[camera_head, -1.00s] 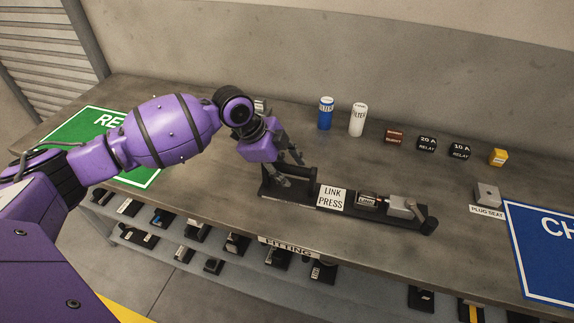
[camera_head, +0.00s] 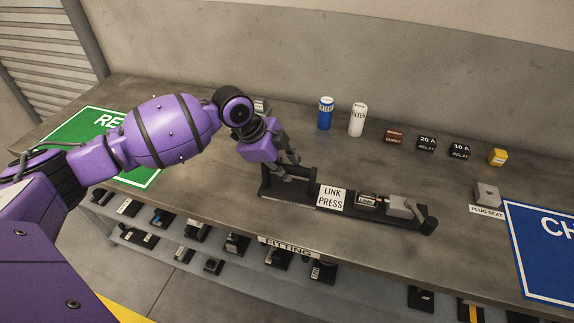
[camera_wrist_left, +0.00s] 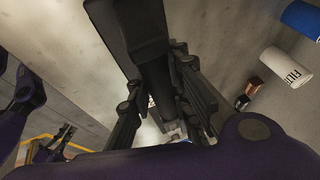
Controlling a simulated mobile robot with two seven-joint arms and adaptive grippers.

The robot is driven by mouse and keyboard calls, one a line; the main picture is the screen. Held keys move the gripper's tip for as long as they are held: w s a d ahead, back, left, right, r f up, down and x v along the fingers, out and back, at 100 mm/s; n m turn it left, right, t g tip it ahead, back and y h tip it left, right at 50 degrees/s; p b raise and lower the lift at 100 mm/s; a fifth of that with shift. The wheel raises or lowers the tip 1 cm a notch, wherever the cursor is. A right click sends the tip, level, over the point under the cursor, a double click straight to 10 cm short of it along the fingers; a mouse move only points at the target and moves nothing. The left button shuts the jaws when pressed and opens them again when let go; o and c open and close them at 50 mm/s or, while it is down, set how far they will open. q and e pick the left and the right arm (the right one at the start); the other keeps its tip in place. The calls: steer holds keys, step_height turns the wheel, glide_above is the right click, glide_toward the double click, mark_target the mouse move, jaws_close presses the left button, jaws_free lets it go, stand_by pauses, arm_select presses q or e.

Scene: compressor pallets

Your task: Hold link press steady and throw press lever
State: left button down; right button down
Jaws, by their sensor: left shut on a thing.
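The link press is a long black base (camera_head: 407,219) on the bench with a white LINK PRESS sign (camera_head: 332,197). A dark raised grip (camera_head: 304,173) stands at its left end. A small link part (camera_head: 367,200) sits in its middle, beside a grey block (camera_head: 399,206). The press lever (camera_head: 421,214), a short grey arm, stands tilted at the right end. My left gripper (camera_head: 288,173) is shut on the grip at the left end. In the left wrist view a dark bar (camera_wrist_left: 155,85) lies between the fingers.
Behind the press stand a blue filter (camera_head: 325,114), a white filter (camera_head: 357,120), relays (camera_head: 427,143) and a yellow part (camera_head: 498,157). A plug seat (camera_head: 487,195) and a blue mat (camera_head: 545,250) lie right. A green mat (camera_head: 75,140) lies left. A lower shelf holds several dark parts.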

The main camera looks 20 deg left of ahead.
steer(key=shift+w+r, duration=0.35)
steer(key=shift+r, duration=0.05)
steer(key=shift+r+p, duration=0.35)
steer(key=shift+p, duration=0.2)
steer(key=shift+w, duration=0.15)
stand_by(0.3)
steer(key=shift+w+r, duration=0.1)
steer(key=shift+w, duration=0.1)
steer(key=shift+s, duration=0.45)
stand_by(0.4)
